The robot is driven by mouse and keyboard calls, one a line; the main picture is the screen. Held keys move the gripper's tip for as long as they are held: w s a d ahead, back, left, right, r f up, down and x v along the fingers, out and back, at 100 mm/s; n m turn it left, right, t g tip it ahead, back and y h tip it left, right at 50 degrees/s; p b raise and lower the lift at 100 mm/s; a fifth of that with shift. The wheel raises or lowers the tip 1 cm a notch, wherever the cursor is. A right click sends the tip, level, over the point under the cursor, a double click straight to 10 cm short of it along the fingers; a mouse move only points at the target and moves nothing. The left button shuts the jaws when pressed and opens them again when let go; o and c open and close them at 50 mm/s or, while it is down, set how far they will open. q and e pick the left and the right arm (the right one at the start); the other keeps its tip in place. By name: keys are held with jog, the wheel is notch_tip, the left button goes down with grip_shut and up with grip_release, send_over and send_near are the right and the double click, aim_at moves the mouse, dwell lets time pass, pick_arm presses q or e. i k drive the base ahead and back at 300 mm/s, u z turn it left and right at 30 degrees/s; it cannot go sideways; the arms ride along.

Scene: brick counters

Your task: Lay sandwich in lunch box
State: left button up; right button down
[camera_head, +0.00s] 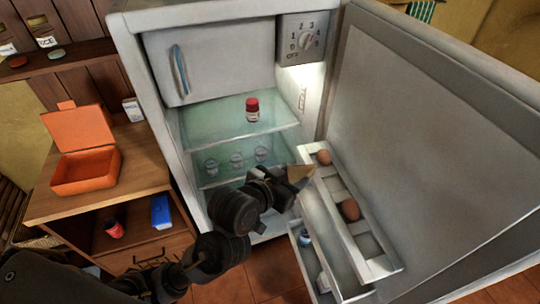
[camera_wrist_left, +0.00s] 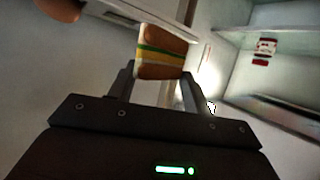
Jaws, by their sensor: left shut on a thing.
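The sandwich (camera_wrist_left: 162,55) has brown bread with green and yellow layers. My left gripper (camera_wrist_left: 155,80) is shut on it in the left wrist view. In the head view the left gripper (camera_head: 288,182) is inside the open fridge, beside the door's egg shelf, and the sandwich (camera_head: 299,173) shows as a small tan wedge at its tip. The orange lunch box (camera_head: 88,172) stands with its lid up on the wooden counter at the left, well away from the gripper. My right gripper is not in view.
The fridge (camera_head: 150,110) stands open, its door (camera_head: 430,130) swung right. Eggs (camera_head: 350,209) sit in the door shelf (camera_head: 380,266). A red-lidded jar (camera_head: 252,109) and several glasses (camera_head: 236,160) stand inside. A small white box (camera_head: 132,109) stands behind the lunch box.

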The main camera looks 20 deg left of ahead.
aim_at(107, 171)
jog(key=z, duration=0.05)
jog(key=k, duration=1.3)
jog(key=u, duration=0.6)
jog(key=i, duration=1.3)
